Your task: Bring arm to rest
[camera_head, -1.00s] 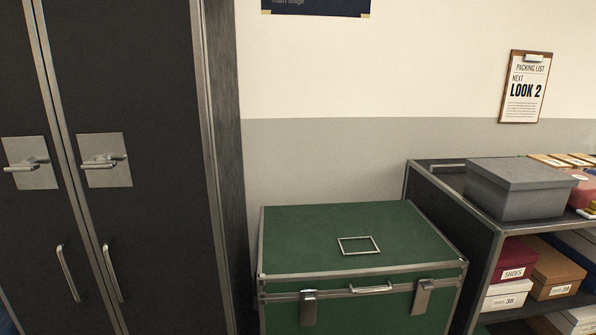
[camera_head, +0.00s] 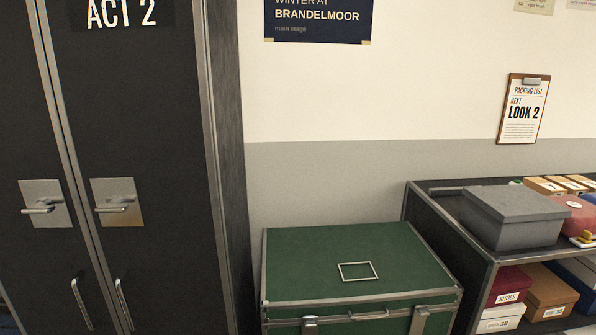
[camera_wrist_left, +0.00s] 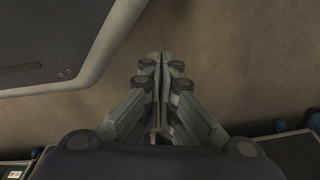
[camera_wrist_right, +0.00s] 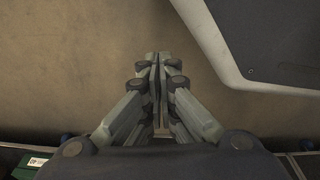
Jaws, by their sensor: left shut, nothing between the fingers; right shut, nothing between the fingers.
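My left gripper (camera_wrist_left: 160,65) shows in the left wrist view, its fingers together with nothing between them, above a plain brownish floor (camera_wrist_left: 225,60). My right gripper (camera_wrist_right: 157,63) shows in the right wrist view, also shut and empty above the floor. Neither gripper nor arm shows in the head view. A dark grey panel with a pale rim is at the upper left of the left wrist view and at the upper right of the right wrist view, apart from the fingertips.
A tall black wardrobe (camera_head: 160,150) with lever handles stands at the left. A green trunk (camera_head: 310,260) with a closed lid stands in the middle. A shelf unit (camera_head: 435,215) at the right bears a grey box (camera_head: 512,217) and shoe boxes. A packing list (camera_head: 523,108) hangs on the wall.

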